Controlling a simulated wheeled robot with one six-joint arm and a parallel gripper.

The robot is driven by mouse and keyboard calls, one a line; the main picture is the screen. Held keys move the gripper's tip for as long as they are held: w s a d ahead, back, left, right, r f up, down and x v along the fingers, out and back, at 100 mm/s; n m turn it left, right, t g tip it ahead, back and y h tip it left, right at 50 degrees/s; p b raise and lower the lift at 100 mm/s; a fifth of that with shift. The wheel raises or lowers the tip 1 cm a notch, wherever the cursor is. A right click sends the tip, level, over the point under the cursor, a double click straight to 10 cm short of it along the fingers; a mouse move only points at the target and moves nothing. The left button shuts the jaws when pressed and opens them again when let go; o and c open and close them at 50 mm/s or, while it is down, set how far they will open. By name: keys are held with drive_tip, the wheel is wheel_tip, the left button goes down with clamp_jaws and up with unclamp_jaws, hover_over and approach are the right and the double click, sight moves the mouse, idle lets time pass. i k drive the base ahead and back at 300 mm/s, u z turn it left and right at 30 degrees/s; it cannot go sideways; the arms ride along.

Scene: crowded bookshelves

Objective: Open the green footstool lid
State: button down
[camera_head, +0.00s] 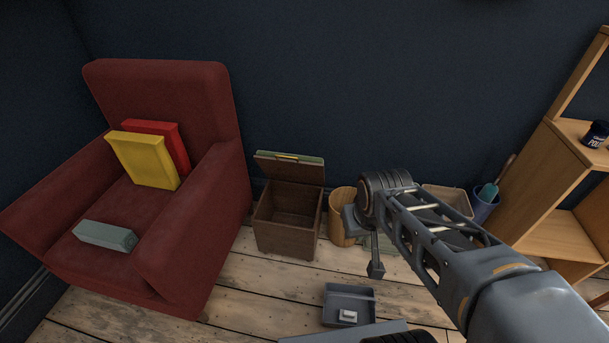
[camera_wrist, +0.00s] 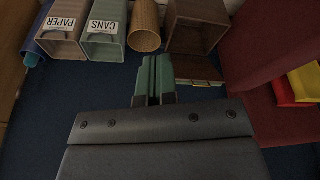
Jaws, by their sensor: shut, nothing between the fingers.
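The footstool is a brown wooden box (camera_head: 287,238) against the dark wall, right of the armchair. Its lid (camera_head: 290,168) stands raised at the back, with a green padded edge and a yellow strip, and the empty inside shows. In the wrist view the box (camera_wrist: 196,38) is at the top and the lid (camera_wrist: 198,70) is just below it. My gripper (camera_wrist: 155,60) is shut and empty, its greenish fingers together, appearing just left of the lid in that view. I cannot tell whether they touch. In the head view my arm largely hides the gripper.
A red armchair (camera_head: 175,95) with yellow and red cushions stands left. Right of the footstool are a round bin (camera_head: 342,215), bins marked CANS (camera_wrist: 103,28) and PAPER (camera_wrist: 62,25), and a wooden shelf (camera_head: 553,240). A grey tray (camera_head: 335,318) lies on the floor in front.

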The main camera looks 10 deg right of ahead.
sight(275, 165)
drive_tip(key=k, duration=1.2)
drive_tip(key=u, duration=0.6)
drive_tip(key=i, duration=0.6)
drive_tip(key=u, duration=0.4)
drive_tip(key=i, duration=1.05)
drive_tip(key=z, duration=0.4)
